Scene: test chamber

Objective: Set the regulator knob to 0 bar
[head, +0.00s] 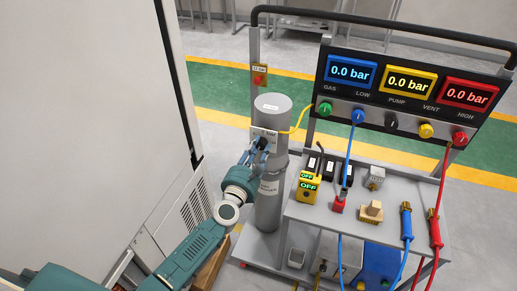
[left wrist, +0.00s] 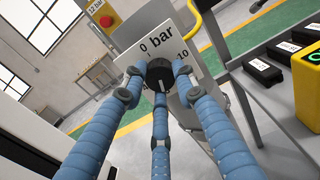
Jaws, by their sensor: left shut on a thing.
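The regulator knob (left wrist: 160,74) is a black round knob on a white scale plate (left wrist: 148,48) marked "0", "bar" and "10". A short white mark shows on the knob's face, but its exact setting is hard to read. My left gripper (left wrist: 158,82) has its blue fingers closed around the knob, two at the sides and one below. In the head view my left gripper (head: 257,152) reaches the plate on the grey cylinder (head: 269,204), partly covering the dark knob. My right gripper is not in view.
A panel (head: 404,82) shows three displays, each reading 0.0 bar. A grey cart (head: 340,222) right of the cylinder holds a yellow box reading OFF (head: 308,187), blocks and hoses. A white cabinet (head: 90,110) stands left.

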